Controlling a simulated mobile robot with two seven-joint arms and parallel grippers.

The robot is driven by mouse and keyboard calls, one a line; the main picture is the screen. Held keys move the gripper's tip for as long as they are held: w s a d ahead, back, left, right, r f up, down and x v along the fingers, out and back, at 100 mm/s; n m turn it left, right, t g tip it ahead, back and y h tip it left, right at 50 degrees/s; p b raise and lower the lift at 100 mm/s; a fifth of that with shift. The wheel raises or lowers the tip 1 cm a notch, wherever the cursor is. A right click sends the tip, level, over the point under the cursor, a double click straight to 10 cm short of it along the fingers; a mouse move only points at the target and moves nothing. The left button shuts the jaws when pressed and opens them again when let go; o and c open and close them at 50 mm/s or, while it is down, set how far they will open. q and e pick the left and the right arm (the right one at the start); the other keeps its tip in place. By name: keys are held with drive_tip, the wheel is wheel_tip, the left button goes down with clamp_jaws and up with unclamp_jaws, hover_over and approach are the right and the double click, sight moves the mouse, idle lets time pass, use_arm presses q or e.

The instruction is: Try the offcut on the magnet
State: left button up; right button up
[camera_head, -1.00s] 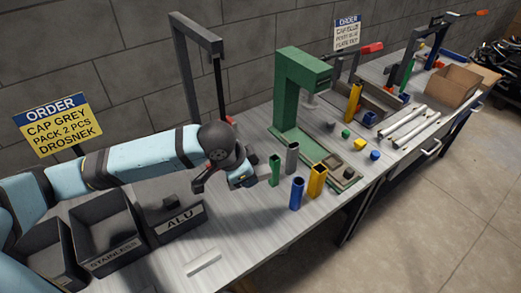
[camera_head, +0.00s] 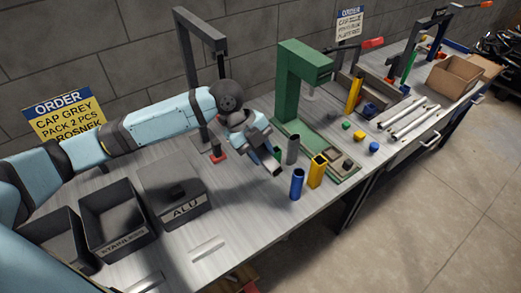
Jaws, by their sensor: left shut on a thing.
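My left gripper (camera_head: 264,155) is shut, tilted down to the right, in front of the green tube (camera_head: 277,152), which it partly hides. A small greyish piece, likely the offcut (camera_head: 276,172), shows at its fingertips; its shape is hard to tell. A small red and dark piece (camera_head: 218,157), perhaps the magnet, is below the dark frame (camera_head: 186,50), left of the gripper and apart from it. My right gripper is not in view.
A grey tube (camera_head: 292,150), a blue tube (camera_head: 297,184) and a yellow tube (camera_head: 317,172) stand close right of the gripper. The green press (camera_head: 288,85) is behind. The ALU bin (camera_head: 186,210) and STAINLESS bin (camera_head: 122,245) are at left.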

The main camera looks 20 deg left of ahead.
use_arm(q)
drive_tip(key=shift+r+p, duration=0.15)
drive_tip(key=shift+p, duration=0.2)
drive_tip(key=shift+w+a, duration=0.1)
drive_tip(key=shift+a, duration=0.05)
drive_tip(key=w+a, duration=0.4)
drive_tip(key=a, duration=0.3)
idle(0.4)
drive_tip(key=shift+p, duration=0.45)
idle(0.4)
drive_tip(key=shift+w+a, duration=0.3)
drive_tip(key=shift+a, duration=0.2)
idle(0.9)
